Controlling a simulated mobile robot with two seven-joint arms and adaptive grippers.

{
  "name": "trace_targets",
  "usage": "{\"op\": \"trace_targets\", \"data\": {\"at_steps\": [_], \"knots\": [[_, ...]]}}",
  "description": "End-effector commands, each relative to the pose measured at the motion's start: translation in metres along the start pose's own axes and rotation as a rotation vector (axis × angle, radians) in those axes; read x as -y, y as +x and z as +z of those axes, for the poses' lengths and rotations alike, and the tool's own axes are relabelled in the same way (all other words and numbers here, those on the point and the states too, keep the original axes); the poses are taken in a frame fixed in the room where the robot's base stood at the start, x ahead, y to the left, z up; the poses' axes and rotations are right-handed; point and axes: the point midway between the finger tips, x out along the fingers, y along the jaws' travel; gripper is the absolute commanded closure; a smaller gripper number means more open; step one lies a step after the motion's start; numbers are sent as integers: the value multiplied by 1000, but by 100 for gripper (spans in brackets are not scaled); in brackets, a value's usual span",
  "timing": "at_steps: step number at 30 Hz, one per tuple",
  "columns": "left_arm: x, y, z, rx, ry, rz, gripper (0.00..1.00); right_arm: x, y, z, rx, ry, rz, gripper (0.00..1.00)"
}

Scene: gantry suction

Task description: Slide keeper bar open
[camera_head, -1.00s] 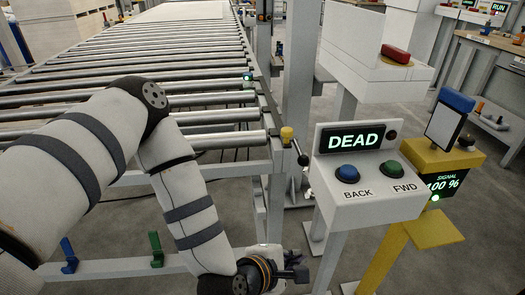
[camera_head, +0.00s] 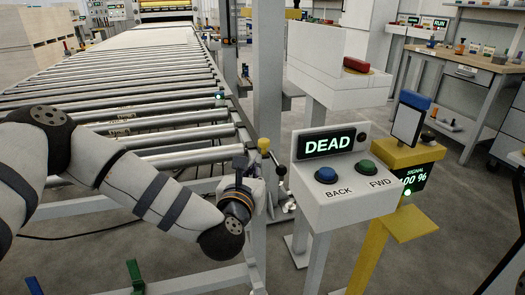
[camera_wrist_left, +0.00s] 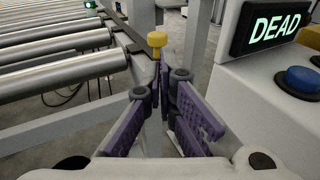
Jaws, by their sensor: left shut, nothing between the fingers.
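A yellow knob (camera_head: 263,144) stands on a short post at the near right corner of the roller conveyor. It also shows in the left wrist view (camera_wrist_left: 156,40), just beyond the fingertips. A black ball-ended lever (camera_head: 281,171) sits beside the knob in the head view. I cannot tell which part is the keeper bar. My left gripper (camera_wrist_left: 160,88) has purple fingers, shut and empty, pointing towards the post under the knob. In the head view its body is at the conveyor corner, below the knob; whether it touches the post is unclear. My right gripper is out of view.
A white control box (camera_head: 344,205) with a DEAD display and blue and green buttons stands close to the right of my gripper. A yellow signal post (camera_head: 406,158) is behind it. Conveyor rollers (camera_head: 130,90) fill the left.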

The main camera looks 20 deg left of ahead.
Motion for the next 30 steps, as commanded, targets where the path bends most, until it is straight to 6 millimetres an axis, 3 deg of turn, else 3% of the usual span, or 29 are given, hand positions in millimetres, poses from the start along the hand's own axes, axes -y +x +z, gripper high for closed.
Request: {"op": "trace_targets", "data": {"at_steps": [6,13,18,27,30], "knots": [[0,48,-2,-1,2,1,100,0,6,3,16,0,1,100],[0,87,-2,-1,1,0,100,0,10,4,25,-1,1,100],[1,98,-1,-2,2,-1,100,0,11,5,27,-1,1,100],[0,99,-1,-2,1,-1,100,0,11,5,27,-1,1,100],[-4,107,-6,-7,-1,2,100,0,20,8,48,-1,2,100]]}}
